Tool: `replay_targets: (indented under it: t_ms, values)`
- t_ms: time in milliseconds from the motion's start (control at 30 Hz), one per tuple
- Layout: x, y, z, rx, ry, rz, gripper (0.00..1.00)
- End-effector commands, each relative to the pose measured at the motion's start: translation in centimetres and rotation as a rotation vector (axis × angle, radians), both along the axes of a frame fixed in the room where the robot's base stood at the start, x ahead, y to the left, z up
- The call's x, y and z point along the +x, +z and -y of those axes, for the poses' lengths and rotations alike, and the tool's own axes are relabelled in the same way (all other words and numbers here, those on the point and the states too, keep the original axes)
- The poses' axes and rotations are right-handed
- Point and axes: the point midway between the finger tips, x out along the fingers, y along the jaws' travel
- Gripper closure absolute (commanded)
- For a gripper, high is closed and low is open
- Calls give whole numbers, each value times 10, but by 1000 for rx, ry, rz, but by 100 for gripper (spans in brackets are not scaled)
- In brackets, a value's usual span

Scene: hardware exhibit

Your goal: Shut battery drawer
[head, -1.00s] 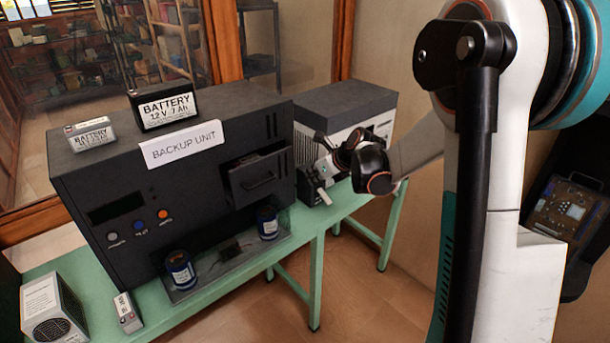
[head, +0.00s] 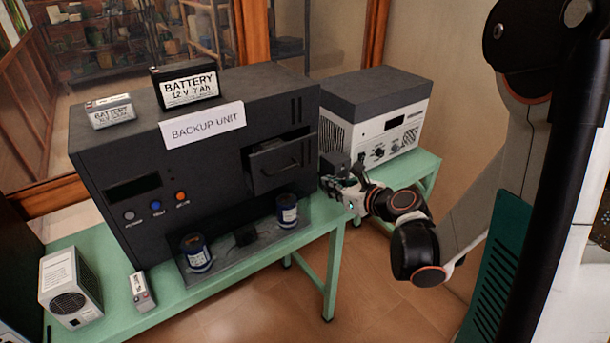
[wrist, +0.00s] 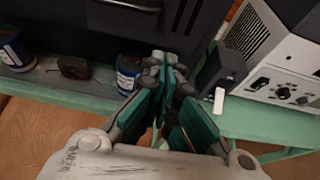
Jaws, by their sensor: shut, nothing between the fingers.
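The battery drawer (head: 281,166) is a dark front with a bar handle, at the right of the black backup unit (head: 130,217). It stands out from the unit's face, partly open. In the wrist view, the drawer's handle (wrist: 137,5) shows at the top edge, cut off by the frame. My gripper (head: 332,182) is to the right of the drawer and a little lower, near the unit's right front corner, apart from the drawer. In the wrist view, my gripper (wrist: 165,62) has its fingers together and empty, below and right of the handle.
Two blue cans (head: 196,254) (head: 287,211) stand on the ledge below the drawer. A small black box with a white lever (wrist: 219,98) sits right of my fingers. A white-fronted device (head: 390,135) stands farther right. Batteries (head: 186,88) rest on the unit. A green bench (head: 222,280) carries everything.

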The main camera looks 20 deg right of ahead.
Motion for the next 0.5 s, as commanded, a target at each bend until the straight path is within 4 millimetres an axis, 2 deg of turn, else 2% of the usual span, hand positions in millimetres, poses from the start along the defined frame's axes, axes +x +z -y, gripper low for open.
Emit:
replay_targets:
  t_ms: [100, 233, 367, 500]
  values:
    - [-15, -3, -9, 18, -11, 48, 100]
    - [-17, -2, -12, 24, -15, 67, 100]
    - [-5, -5, -16, 25, -14, 67, 100]
    - [17, -14, -24, 24, -12, 66, 100]
